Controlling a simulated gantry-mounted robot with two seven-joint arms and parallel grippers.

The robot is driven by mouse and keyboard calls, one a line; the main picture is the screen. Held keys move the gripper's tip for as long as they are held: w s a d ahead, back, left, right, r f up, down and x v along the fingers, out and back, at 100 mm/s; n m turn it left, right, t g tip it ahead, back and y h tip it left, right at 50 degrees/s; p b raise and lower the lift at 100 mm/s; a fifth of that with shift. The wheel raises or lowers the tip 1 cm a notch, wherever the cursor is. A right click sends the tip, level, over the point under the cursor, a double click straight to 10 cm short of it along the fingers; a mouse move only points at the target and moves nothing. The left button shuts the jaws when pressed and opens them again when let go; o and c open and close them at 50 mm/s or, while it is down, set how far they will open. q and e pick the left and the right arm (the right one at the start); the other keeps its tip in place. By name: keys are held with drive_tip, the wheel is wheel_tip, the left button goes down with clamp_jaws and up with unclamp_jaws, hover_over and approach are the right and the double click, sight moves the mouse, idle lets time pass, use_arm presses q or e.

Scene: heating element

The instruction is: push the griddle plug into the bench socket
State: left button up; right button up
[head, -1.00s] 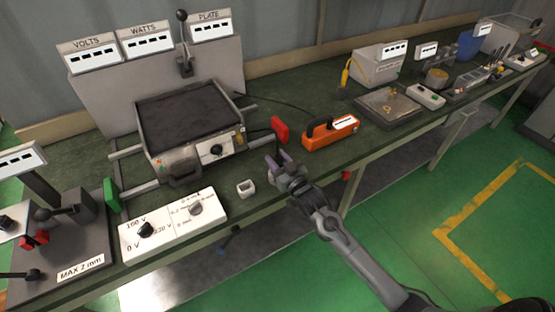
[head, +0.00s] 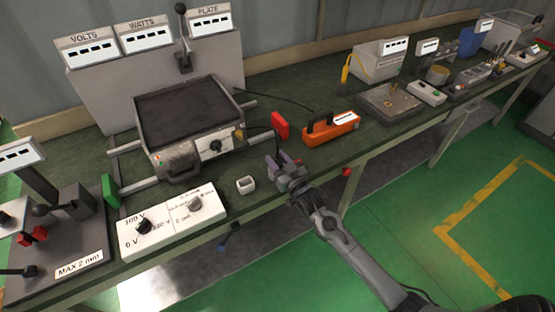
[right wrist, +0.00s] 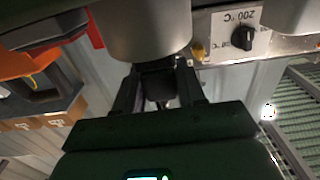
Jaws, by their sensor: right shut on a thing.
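The griddle (head: 187,118) has a dark plate and a steel front with a knob, and stands on rails on the bench. A small white square socket-like block (head: 245,185) with a dark opening sits near the bench's front edge. My right gripper (head: 280,160) is just right of this block, apart from it, near the bench edge. In the right wrist view its fingers (right wrist: 158,88) are shut on a small dark thing, apparently the griddle plug (right wrist: 160,84), mostly hidden between them. My left gripper is not in view.
A red block (head: 280,125) and an orange tool (head: 331,129) stand behind and right of my gripper. A white dial box (head: 172,219) lies left of the socket-like block. A dark cable (head: 275,100) runs over the bench behind.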

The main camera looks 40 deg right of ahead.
drive_tip(key=shift+f+b, duration=0.45)
drive_tip(key=shift+f, duration=0.5)
drive_tip(key=o, duration=1.1)
drive_tip(key=shift+o, duration=0.2)
drive_tip(key=shift+s+a, duration=0.1)
drive_tip(key=shift+s, duration=0.35)
drive_tip(key=s+a+p, duration=0.1)
drive_tip(key=s+p, duration=0.1)
drive_tip(key=s, duration=0.8)
drive_tip(key=shift+a, duration=0.25)
